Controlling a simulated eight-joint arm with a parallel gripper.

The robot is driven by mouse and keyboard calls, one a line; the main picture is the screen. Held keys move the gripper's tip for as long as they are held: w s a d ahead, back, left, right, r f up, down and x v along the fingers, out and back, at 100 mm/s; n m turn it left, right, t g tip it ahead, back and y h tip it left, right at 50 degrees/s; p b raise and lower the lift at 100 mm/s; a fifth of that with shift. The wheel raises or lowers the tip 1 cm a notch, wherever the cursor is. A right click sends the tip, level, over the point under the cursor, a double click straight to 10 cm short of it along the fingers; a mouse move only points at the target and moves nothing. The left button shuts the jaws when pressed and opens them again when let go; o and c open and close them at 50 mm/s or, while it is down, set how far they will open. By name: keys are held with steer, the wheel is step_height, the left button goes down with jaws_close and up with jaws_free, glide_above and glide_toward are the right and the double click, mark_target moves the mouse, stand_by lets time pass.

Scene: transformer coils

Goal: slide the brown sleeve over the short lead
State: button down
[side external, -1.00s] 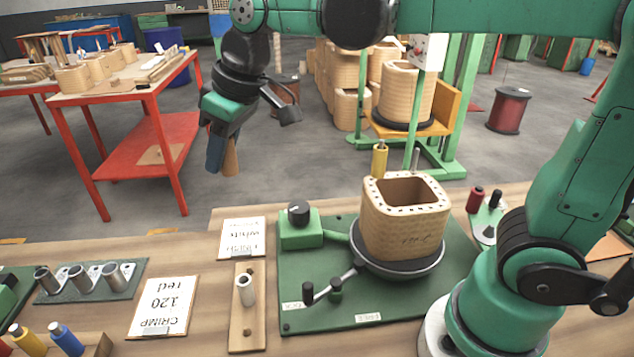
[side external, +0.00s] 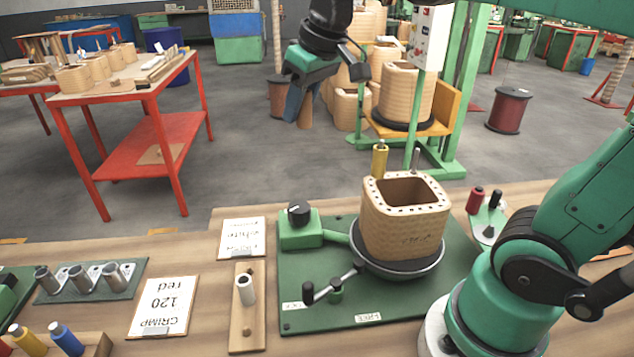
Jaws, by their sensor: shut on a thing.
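My gripper (side external: 299,112) hangs in the air beyond the bench, up and left of the coil. It is shut on the brown sleeve (side external: 306,114), which points down and is partly hidden by a finger. The brown sleeve is apart from both leads.
The coil's plate sits on a green board (side external: 300,318) with a crank handle (side external: 335,283) and a black knob (side external: 299,210). A white sleeve (side external: 246,290) stands on a wooden strip (side external: 240,333). A crimp card (side external: 163,306) lies left. My arm base occupies the right.

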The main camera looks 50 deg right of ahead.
steer(key=s+d+r+m+h, duration=0.3)
steer(key=s+d+m, duration=0.5)
steer(key=s+d, duration=0.45)
steer(key=shift+g, duration=0.4)
steer(key=shift+s+a+f, duration=0.1)
steer(key=shift+f, duration=1.45)
steer(key=shift+s+a+f, duration=0.1)
steer(key=shift+f, duration=1.4)
steer(key=shift+f, duration=0.55)
steer(key=shift+f, duration=0.3)
steer(key=shift+f, duration=0.4)
steer(key=shift+f, duration=0.45)
steer(key=shift+f, duration=0.15)
steer(key=shift+f, duration=0.3)
